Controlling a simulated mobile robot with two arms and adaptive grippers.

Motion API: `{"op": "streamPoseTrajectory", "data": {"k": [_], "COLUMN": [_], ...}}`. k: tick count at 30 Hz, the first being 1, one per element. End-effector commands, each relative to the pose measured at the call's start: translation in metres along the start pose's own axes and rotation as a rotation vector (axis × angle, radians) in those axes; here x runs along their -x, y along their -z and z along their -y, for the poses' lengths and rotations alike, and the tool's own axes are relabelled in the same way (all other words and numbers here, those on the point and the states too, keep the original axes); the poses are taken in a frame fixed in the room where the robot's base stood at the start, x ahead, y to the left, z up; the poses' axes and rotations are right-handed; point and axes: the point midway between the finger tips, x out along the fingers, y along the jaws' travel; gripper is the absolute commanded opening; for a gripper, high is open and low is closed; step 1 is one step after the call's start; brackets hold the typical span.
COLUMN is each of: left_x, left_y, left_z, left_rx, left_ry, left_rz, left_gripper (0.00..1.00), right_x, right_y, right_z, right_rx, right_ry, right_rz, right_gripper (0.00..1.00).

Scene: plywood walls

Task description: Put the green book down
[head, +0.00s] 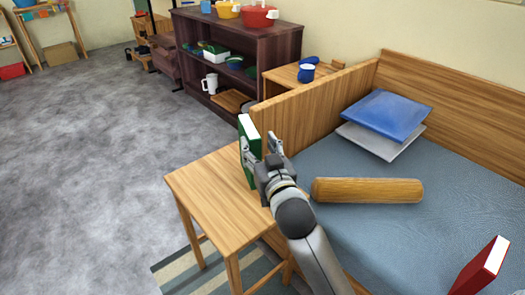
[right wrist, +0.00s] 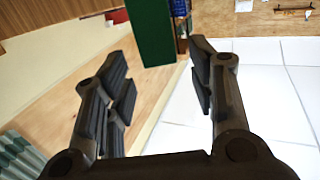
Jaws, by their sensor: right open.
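The green book (head: 247,165), with white page edges, is upright at the back of the small wooden table (head: 205,190). Its lower edge appears at or just above the tabletop; I cannot tell whether it touches. My right gripper (head: 262,146) is open beside the book, with one finger against or near its cover. In the right wrist view the green book (right wrist: 150,32) shows between and beyond the tips of the open right gripper (right wrist: 160,70). My left gripper is not in view.
A bed (head: 350,235) with a wooden frame adjoins the table on the right. It bears a wooden roll (head: 367,190), blue (head: 388,112) and white pillows and a red book (head: 482,268). A dark shelf (head: 275,45) stands behind. The front of the tabletop is clear.

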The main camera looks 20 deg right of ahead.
Motion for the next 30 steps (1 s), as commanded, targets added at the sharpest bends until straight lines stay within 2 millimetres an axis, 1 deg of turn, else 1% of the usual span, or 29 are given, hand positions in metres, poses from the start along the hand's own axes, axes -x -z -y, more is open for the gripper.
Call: {"op": "streamPoseTrajectory", "data": {"k": [1,3,6,13,15,17,20,21,23,24,26,27,29,30], "left_x": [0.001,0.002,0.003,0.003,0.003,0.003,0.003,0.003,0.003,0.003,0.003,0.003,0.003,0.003], "left_y": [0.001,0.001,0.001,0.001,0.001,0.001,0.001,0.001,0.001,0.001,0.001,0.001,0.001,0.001], "left_z": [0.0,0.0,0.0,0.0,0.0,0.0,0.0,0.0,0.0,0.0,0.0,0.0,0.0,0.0], "left_rx": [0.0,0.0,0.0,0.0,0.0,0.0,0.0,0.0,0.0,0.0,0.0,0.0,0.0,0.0], "left_ry": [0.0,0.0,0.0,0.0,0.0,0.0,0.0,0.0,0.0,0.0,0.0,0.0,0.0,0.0], "left_rz": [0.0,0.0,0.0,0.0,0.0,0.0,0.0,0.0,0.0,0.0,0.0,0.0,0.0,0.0], "left_gripper": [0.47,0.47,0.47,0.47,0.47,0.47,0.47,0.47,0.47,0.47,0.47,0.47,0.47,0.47], "right_x": [0.007,0.015,0.022,0.027,0.032,0.042,0.073,0.092,0.125,0.149,0.186,0.211,0.246,0.266], "right_y": [0.0,0.0,0.0,-0.002,-0.013,-0.032,-0.083,-0.107,-0.141,-0.162,-0.188,-0.202,-0.218,-0.226], "right_z": [0.0,0.0,0.0,0.0,-0.002,-0.006,-0.013,-0.016,-0.019,-0.021,-0.022,-0.023,-0.023,-0.023], "right_rx": [-0.001,-0.001,-0.002,-0.001,0.002,0.008,0.025,0.035,0.054,0.068,0.089,0.102,0.119,0.129], "right_ry": [0.0,0.001,0.0,-0.001,-0.004,-0.012,-0.02,-0.019,-0.01,0.001,0.025,0.042,0.072,0.092], "right_rz": [0.002,0.001,0.0,0.006,0.041,0.108,0.297,0.393,0.543,0.642,0.783,0.871,0.988,1.054], "right_gripper": [0.51,0.51,0.51,0.51,0.51,0.51,0.51,0.51,0.51,0.51,0.51,0.51,0.51,0.51]}}
